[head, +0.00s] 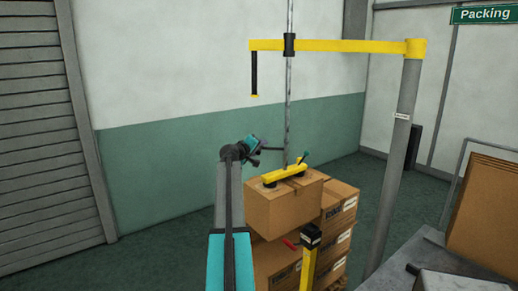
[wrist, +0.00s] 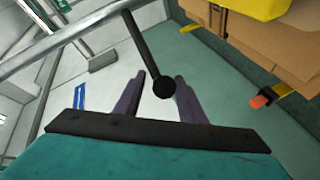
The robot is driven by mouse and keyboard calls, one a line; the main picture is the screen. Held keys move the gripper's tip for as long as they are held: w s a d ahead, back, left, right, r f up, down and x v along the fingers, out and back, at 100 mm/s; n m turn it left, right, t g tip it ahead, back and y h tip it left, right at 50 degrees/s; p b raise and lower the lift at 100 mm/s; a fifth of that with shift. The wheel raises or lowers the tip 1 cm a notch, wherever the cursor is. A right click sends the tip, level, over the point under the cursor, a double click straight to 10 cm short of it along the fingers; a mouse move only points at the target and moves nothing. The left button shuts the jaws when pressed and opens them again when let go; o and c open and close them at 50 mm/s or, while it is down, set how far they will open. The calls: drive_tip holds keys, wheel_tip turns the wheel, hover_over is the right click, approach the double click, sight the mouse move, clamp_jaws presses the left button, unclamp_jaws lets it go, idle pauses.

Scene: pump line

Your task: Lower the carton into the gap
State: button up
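The carton (head: 283,210), brown, is under a yellow lifter bar (head: 285,175) whose dark pads appear to touch its top. The bar hangs on a grey pole (head: 288,110). The carton is beside and above other stacked cartons (head: 341,203); I cannot tell if it touches them, and the gap is not clearly visible. My gripper (head: 256,150) is left of the pole, above the carton. In the wrist view its two dark fingers (wrist: 160,78) are apart, with a black ball-ended handle (wrist: 146,50) showing between them. The carton also shows there at upper right (wrist: 292,45).
A yellow post with black top (head: 311,240) and a red lever (head: 291,244) stands in front of the stack. A grey column (head: 395,160) carries the yellow boom (head: 350,46). A grey bench (head: 425,255) is at lower right. The floor at left (head: 150,250) is clear.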

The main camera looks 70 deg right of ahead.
clamp_jaws()
drive_tip(key=shift+f, duration=0.15)
wheel_tip(320, 180, down, 9)
drive_tip(key=b, duration=0.7)
drive_tip(key=shift+f, duration=0.2)
idle(0.3)
unclamp_jaws()
drive_tip(key=shift+r, duration=0.1)
